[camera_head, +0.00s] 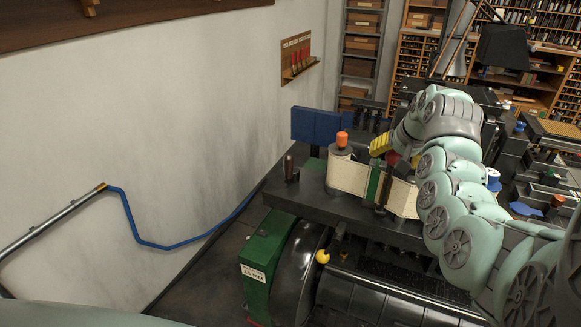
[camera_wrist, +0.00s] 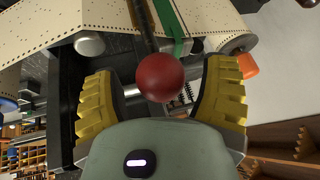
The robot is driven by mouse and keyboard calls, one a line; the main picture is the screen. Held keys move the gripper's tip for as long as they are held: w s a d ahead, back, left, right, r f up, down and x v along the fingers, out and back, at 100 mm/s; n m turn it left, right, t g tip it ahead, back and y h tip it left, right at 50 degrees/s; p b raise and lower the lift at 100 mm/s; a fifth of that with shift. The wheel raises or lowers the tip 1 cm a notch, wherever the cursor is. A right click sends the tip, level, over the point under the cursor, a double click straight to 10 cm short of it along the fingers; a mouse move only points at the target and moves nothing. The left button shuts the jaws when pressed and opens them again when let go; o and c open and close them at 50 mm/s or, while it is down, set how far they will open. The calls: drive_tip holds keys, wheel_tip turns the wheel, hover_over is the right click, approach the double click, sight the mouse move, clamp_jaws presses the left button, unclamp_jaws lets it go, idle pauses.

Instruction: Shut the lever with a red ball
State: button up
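The red ball (camera_wrist: 160,77) sits on the end of a dark lever rod (camera_wrist: 144,25) in the wrist view. My gripper (camera_wrist: 160,98) is open, with its yellow ridged fingers to the left and right of the ball. Gaps show between the ball and both fingers. In the head view, a yellow finger of my gripper (camera_head: 381,143) shows above the machine's paper strip, and a bit of the red ball (camera_head: 392,158) is visible beside it. My arm hides much of the lever there.
The perforated paper strip (camera_head: 347,174) runs between rollers on the black machine, close to my gripper. An orange knob (camera_head: 342,139) stands to the left. A yellow knob (camera_head: 322,256) is lower down. A blue pipe (camera_head: 128,214) runs along the wall.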

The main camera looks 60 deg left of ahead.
drive_tip(key=v, duration=1.2)
idle(0.7)
drive_tip(key=shift+w, duration=0.15)
idle(0.5)
